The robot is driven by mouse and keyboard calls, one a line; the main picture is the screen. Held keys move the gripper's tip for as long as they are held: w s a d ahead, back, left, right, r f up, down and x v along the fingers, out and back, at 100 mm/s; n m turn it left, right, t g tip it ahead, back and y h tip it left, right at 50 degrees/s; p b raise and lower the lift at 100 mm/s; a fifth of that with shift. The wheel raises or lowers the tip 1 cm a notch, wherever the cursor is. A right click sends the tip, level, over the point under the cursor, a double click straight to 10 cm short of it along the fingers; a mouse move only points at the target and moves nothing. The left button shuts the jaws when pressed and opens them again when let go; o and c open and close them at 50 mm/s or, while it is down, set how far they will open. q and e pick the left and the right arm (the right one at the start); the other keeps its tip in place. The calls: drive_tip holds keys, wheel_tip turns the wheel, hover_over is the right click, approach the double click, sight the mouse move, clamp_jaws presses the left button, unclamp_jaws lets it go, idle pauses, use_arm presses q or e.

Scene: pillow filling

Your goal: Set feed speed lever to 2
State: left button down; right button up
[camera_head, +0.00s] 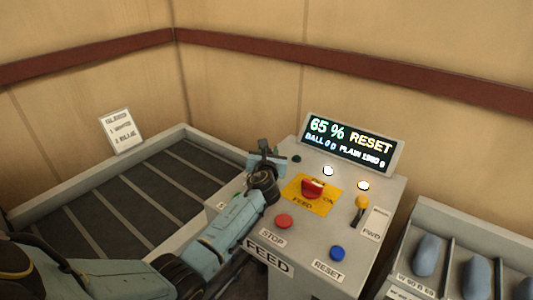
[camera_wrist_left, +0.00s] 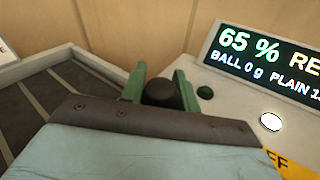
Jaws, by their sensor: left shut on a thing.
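My left gripper (camera_head: 266,157) is at the left back edge of the grey control console (camera_head: 305,235). In the left wrist view its two green fingers (camera_wrist_left: 160,90) stand on either side of a black round knob (camera_wrist_left: 162,94) and are shut on it. The knob appears to be the feed speed lever's; no label or speed marks for it are visible, so its setting cannot be read. The gripper mostly hides it in the head view. My right gripper is not in view.
The console has a display (camera_head: 350,144) reading 65 % RESET, a red FEED switch (camera_head: 313,187) on a yellow plate, a red STOP button (camera_head: 284,221), a blue RESET button (camera_head: 337,253) and a yellow-knobbed FWD lever (camera_head: 361,204). A slatted conveyor (camera_head: 110,205) lies left, bins (camera_head: 450,235) right.

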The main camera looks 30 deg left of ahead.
use_arm(q)
drive_tip(key=shift+w+d+f, duration=0.2)
drive_tip(key=shift+w+f, duration=0.15)
drive_tip(key=shift+w, duration=0.35)
drive_tip(key=shift+w+d+f, duration=0.15)
drive_tip(key=shift+w+f, duration=0.1)
drive_tip(key=shift+f, duration=0.05)
drive_tip(key=shift+d+f+b, duration=0.1)
drive_tip(key=shift+b, duration=0.2)
idle(0.8)
drive_tip(key=c, duration=1.5)
unclamp_jaws()
drive_tip(key=o, duration=0.4)
drive_tip(key=shift+w, duration=0.3)
drive_tip(key=shift+s+a+r, duration=0.15)
drive_tip(key=shift+a+r, duration=0.1)
drive_tip(key=shift+s+d+r+p, duration=0.1)
drive_tip(key=shift+s+d+p, duration=0.2)
drive_tip(key=shift+s+d, duration=0.1)
drive_tip(key=p+v, duration=0.2)
drive_tip(key=v, duration=1)
drive_tip(key=shift+s, duration=0.2)
